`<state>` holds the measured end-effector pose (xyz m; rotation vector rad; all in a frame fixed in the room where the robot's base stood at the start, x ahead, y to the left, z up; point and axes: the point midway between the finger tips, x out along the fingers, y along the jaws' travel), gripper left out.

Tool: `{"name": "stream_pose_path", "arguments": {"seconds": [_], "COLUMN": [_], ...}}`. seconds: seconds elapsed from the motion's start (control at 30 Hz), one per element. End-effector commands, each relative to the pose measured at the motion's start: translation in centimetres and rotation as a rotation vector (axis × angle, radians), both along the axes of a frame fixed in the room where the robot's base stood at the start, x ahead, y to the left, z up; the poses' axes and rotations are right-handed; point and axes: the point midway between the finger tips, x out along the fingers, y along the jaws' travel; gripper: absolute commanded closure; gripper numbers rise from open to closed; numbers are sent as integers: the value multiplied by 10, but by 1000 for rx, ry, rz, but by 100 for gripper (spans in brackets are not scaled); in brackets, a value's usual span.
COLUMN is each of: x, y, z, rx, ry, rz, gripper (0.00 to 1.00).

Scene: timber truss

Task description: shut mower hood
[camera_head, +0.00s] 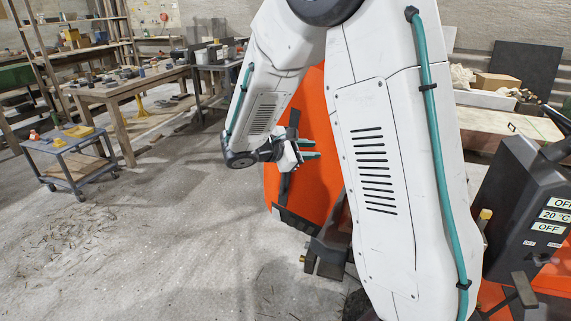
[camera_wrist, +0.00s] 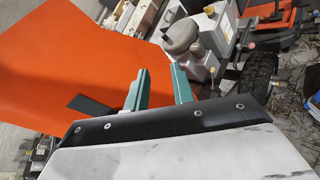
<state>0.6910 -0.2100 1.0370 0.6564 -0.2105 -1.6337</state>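The mower's orange hood (camera_head: 316,110) stands raised, partly hidden behind my arm in the head view. In the wrist view the hood (camera_wrist: 75,60) is a broad orange panel filling the left side. The grey engine parts (camera_wrist: 190,42) are exposed beside it. My gripper (camera_head: 312,149) is in front of the hood. In the wrist view its two teal fingers (camera_wrist: 160,71) are apart with nothing between them. The left finger overlaps the hood's edge in the picture; I cannot tell whether it touches.
A black mower wheel (camera_wrist: 262,72) is to the right in the wrist view. A dark control panel (camera_head: 522,205) stands at the right. A grey cart (camera_head: 72,158) and a wooden workbench (camera_head: 122,88) are at the left. The concrete floor (camera_head: 150,240) is open at lower left.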

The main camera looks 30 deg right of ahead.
Motion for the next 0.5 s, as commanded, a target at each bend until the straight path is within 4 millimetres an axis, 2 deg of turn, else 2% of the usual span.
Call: {"name": "stream_pose_path", "arguments": {"seconds": [0.03,0.2,0.33,0.4,0.5], "x": [23,89,124,135,146], "y": [-1,2,11,16,20], "z": [-19,-74,-114,-130,-145], "rx": [-55,-220,-308,-339,-367], "ry": [59,211,291,321,344], "rz": [63,285,423,479,530], "gripper": [75,75,75,75,75]}}
